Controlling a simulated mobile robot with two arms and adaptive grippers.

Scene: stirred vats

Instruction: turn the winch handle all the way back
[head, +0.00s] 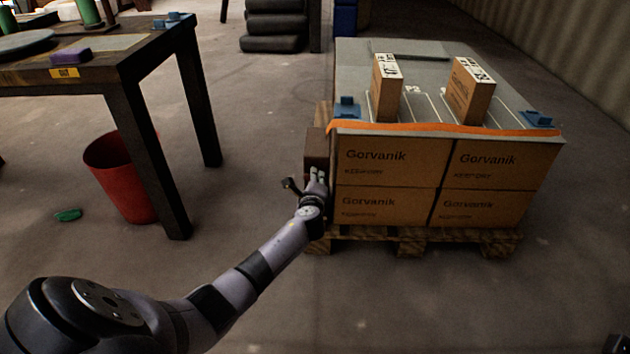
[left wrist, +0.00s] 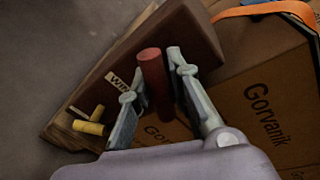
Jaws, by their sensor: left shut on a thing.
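The winch (head: 317,146) is a dark brown block on the left side of the stacked boxes. In the left wrist view the block (left wrist: 190,30) carries a partly covered label (left wrist: 118,80) starting "WIN". The winch handle (left wrist: 151,66) is a dark red, round grip that stands out from the block. My left gripper (head: 318,178) is at the winch in the head view. In the left wrist view my left gripper (left wrist: 154,80) has its fingers on either side of the red handle, shut on it. In the head view the handle is hidden by the gripper.
Yellow pegs (left wrist: 88,127) stick out near the block's lower left end. Gorvanik boxes (head: 390,162) stand on a pallet (head: 410,240), with an orange strap (head: 450,128) along their top edge. A table (head: 125,70) and red bin (head: 118,180) stand left. Floor between is clear.

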